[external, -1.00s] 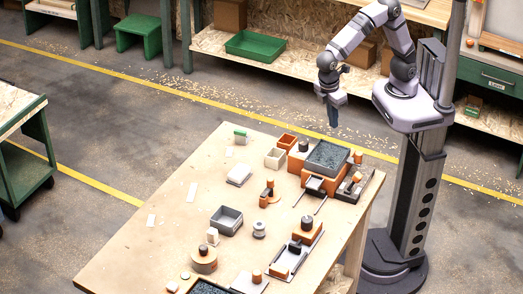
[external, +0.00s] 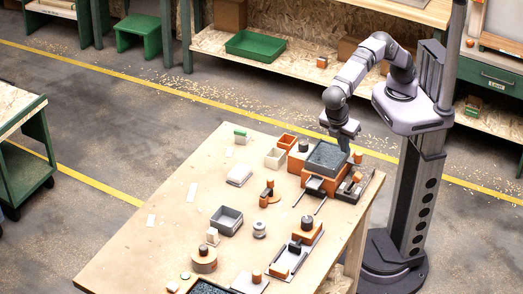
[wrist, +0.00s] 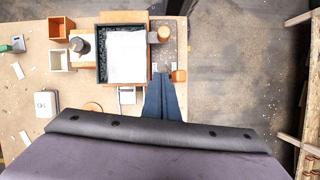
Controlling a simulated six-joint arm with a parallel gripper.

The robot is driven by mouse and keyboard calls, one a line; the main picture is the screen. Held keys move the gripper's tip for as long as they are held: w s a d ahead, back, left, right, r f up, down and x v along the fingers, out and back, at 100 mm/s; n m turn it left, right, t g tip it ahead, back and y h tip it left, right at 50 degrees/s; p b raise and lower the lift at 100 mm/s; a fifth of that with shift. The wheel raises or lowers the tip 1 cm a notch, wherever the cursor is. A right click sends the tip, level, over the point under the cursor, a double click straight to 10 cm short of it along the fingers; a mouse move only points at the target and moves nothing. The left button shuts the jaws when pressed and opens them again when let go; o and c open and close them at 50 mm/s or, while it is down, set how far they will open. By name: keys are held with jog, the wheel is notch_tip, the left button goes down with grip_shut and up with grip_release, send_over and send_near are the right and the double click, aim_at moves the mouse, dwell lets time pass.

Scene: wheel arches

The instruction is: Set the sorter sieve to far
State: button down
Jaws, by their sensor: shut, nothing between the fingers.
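The sorter, as far as I can tell, is the orange unit with a dark speckled tray (external: 327,156) at the table's far right corner. In the wrist view the tray (wrist: 103,68) has a dark rim and a bright white middle. An orange knob (wrist: 164,34) stands at its right edge, and another orange knob (wrist: 179,75) lies lower right. I cannot tell which one sets the sieve. My gripper (wrist: 162,77) is shut and empty, with its blue fingers between the tray's near right corner and the lower knob. In the external view my gripper (external: 344,147) hides part of the tray's right side.
Small orange (external: 287,142) and cream (external: 275,158) bins stand left of the sorter. A dark cylinder (external: 304,146) stands close by. Sliders with orange blocks (external: 307,228) and a grey box (external: 227,220) are nearer the front. The table's left part is mostly clear.

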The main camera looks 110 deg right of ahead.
aim_at(358, 152)
dwell(0.3)
jog(key=s+d+f+p, duration=0.4)
jog(key=s+f, duration=0.2)
jog(key=f, duration=0.3)
jog(key=shift+d+f, duration=0.15)
jog(key=shift+d, duration=0.15)
jog(key=shift+s, duration=0.1)
dwell(0.4)
jog(key=s+d+p, duration=0.1)
jog(key=s+d, duration=0.2)
jog(key=shift+s+d, duration=0.1)
jog(key=shift+s, duration=0.05)
dwell(0.5)
